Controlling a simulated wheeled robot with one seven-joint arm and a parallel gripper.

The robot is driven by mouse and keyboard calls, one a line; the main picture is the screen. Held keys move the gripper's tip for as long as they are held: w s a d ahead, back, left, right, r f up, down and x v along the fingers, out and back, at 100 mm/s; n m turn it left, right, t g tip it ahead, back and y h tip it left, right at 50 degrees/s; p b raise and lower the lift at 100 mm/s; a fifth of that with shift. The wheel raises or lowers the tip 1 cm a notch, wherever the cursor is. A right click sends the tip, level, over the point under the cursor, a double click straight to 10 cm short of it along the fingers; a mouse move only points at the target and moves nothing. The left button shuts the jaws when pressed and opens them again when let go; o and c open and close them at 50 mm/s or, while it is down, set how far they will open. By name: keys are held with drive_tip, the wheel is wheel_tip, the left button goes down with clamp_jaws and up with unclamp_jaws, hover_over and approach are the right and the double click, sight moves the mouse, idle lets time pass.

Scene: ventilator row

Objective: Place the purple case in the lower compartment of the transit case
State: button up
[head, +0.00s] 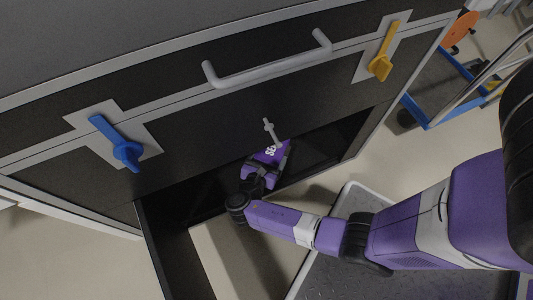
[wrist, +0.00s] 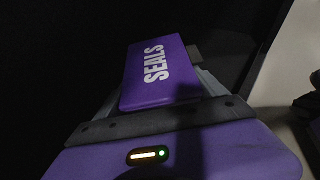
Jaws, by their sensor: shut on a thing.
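The transit case (head: 225,125) is a large dark cabinet with light trim, filling the upper part of the head view. Its lower compartment (head: 325,145) is a dark opening below the front panel. The purple case (head: 269,153), lettered SEALS, is at this opening; it also shows in the wrist view (wrist: 150,78). My gripper (head: 268,168) is shut on the purple case, reaching in from the lower right. The wrist view is mostly black around the case. Whether the case touches the compartment floor cannot be told.
A grey bar handle (head: 268,66), a blue latch (head: 119,146) and a yellow latch (head: 383,58) are on the front. A small grey T-handle (head: 270,131) stands just above the purple case. A blue-framed cart (head: 436,112) stands at right.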

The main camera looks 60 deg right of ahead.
drive_tip(key=shift+f+b, duration=1.4)
drive_tip(key=shift+f, duration=1)
drive_tip(key=shift+f, duration=0.1)
drive_tip(key=o, duration=1.5)
drive_tip(key=p+v, duration=0.5)
drive_tip(key=v, duration=0.6)
drive_tip(key=shift+r, duration=0.2)
drive_tip(key=shift+s+a+p, duration=0.1)
drive_tip(key=shift+a+p, duration=0.2)
drive_tip(key=shift+a, duration=0.2)
